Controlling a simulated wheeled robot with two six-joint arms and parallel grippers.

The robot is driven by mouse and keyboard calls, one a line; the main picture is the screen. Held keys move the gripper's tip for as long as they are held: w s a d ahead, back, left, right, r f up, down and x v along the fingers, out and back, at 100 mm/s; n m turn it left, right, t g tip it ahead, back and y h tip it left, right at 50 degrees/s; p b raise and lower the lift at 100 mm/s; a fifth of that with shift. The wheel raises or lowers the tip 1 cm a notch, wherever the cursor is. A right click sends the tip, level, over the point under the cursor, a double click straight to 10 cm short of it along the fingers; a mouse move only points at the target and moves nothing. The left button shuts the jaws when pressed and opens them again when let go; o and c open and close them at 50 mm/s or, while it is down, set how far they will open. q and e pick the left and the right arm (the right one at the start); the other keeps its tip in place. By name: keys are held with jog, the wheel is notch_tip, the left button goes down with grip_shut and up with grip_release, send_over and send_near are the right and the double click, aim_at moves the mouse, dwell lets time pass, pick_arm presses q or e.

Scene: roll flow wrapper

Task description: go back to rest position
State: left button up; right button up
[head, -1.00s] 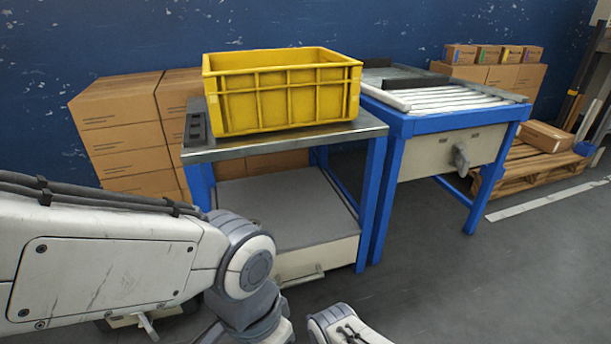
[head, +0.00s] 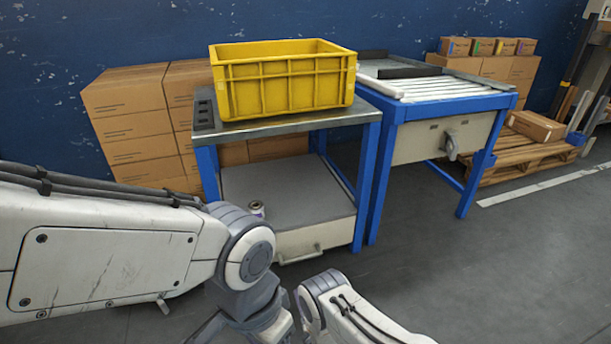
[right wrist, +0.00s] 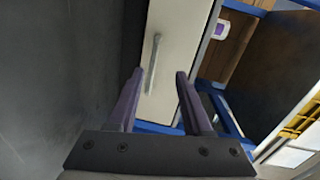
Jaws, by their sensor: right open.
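My right gripper (right wrist: 159,74) shows in the right wrist view. Its two purple fingers are apart with nothing between them. Beyond them is a pale drawer front with a long handle (right wrist: 153,64); the fingers look apart from it, but the distance is hard to judge. In the head view, pale arm links (head: 330,300) of mine come in at the bottom and left. The fingers of my left gripper are not seen.
A blue-legged table (head: 290,128) holds a yellow crate (head: 290,85). A small can (head: 257,208) stands on its lower shelf (head: 300,205). A roller table (head: 450,90) stands to the right. Cardboard boxes (head: 130,125) stand behind. The floor at front right is clear.

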jog(key=w+a+r+n+g+p, duration=0.2)
jog(key=w+a+r+n+g, duration=0.15)
jog(key=r, duration=0.65)
jog(key=w+a+r+n+g+p, duration=0.25)
jog(key=a+r, duration=0.25)
jog(key=r, duration=0.4)
jog(key=s+r+n+g+h+p, duration=0.1)
jog(key=s+r+n+g, duration=0.15)
jog(key=s+r, duration=0.35)
jog(key=s+r+n+g+p, duration=0.1)
jog(key=s+r+n, duration=0.25)
jog(key=r, duration=0.45)
jog(key=s+d+r+n+g+h+p, duration=0.1)
jog(key=s+d+r+n+g, duration=0.15)
jog(key=s+d+r, duration=0.5)
jog(key=s+d+r+n+g+h+p, duration=0.1)
jog(key=s+d+r+n+g+p, duration=0.2)
jog(key=s, duration=0.8)
jog(key=s+d+r+n+g+h, duration=0.1)
jog(key=s+d+r+n, duration=0.2)
jog(key=s+d+r, duration=0.45)
jog(key=a+r+p, duration=0.1)
jog(key=r+p, duration=1.7)
jog(key=p, duration=0.1)
jog(key=s+a+r+p, duration=0.1)
jog(key=a+r+p, duration=0.1)
jog(key=r+p, duration=1.6)
jog(key=shift+s+r+p, duration=0.25)
jog(key=shift+p, duration=0.15)
